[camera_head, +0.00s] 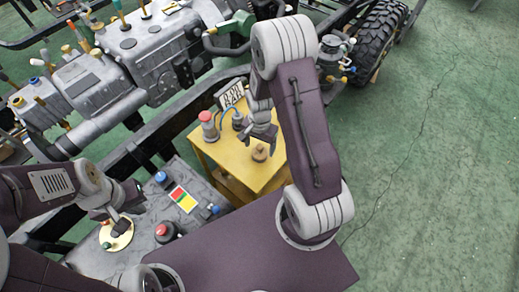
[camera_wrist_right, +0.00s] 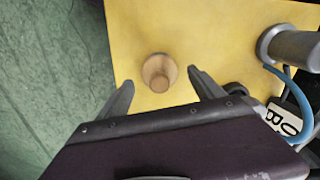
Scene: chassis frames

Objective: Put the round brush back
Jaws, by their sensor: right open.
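A small round wooden piece with an upright knob handle, which looks like the round brush (camera_head: 260,152), stands on the yellow table top (camera_head: 226,158). In the right wrist view the brush (camera_wrist_right: 158,74) lies ahead of and between the fingertips. My right gripper (camera_head: 264,134) is open and empty above the table, close to the brush; its spread fingers also show in the right wrist view (camera_wrist_right: 162,88). My left gripper (camera_head: 116,222) is over a pale round disc (camera_head: 117,240) on the grey surface; its fingers are too small to read.
A red-capped grey cylinder (camera_head: 208,127) with a blue hose and a black-and-white sign (camera_head: 231,95) stand at the table's back. The grey surface (camera_head: 93,255) holds a coloured card (camera_head: 183,199) and several knobs. Chassis parts and a tyre (camera_head: 378,40) lie behind; green floor is clear at right.

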